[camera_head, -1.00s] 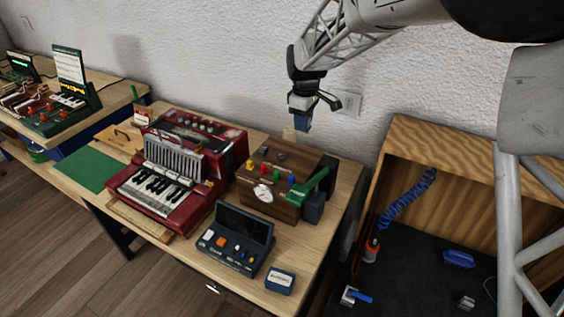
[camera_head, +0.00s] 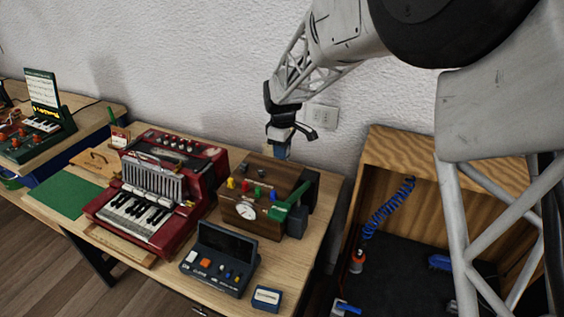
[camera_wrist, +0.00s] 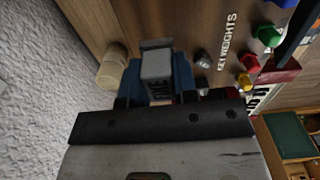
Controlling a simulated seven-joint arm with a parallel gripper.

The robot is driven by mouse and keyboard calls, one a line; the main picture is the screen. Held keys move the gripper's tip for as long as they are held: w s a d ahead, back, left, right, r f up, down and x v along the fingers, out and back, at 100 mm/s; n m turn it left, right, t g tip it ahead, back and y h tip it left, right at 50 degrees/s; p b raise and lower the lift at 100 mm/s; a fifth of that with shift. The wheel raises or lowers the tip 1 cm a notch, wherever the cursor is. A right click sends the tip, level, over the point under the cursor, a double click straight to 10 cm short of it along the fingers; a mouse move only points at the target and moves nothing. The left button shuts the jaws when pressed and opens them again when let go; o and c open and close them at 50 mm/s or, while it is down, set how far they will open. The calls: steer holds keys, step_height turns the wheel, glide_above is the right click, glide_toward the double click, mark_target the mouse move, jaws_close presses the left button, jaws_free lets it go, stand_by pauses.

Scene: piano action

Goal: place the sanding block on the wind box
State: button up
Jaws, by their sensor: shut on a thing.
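The wooden box with colored knobs, a round gauge and a green lever, likely the wind box (camera_head: 236,207), stands on the table right of the red accordion. Its brown top shows in the wrist view (camera_wrist: 215,25) with the words "KEY WEIGHTS". My gripper (camera_head: 281,153) is above the box's back edge. In the wrist view, my gripper (camera_wrist: 157,85) is shut on a small grey block (camera_wrist: 156,66), likely the sanding block, with blue parts on both sides. I cannot clearly tell where the block ends and the fingers begin. A gap below it cannot be judged.
A pale cylinder (camera_wrist: 112,67) is beside the held block. Colored knobs (camera_wrist: 267,36) stand on the box top. The red accordion (camera_head: 155,190), dark console (camera_head: 222,258) and small blue box (camera_head: 266,298) crowd the table. The white wall is close behind.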

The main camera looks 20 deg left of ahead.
mark_target(282, 170)
steer(key=shift+f, duration=2.5)
steer(key=shift+f, duration=0.1)
steer(key=o, duration=0.9)
step_height(282, 170, up, 12)
steer(key=shift+r, duration=0.1)
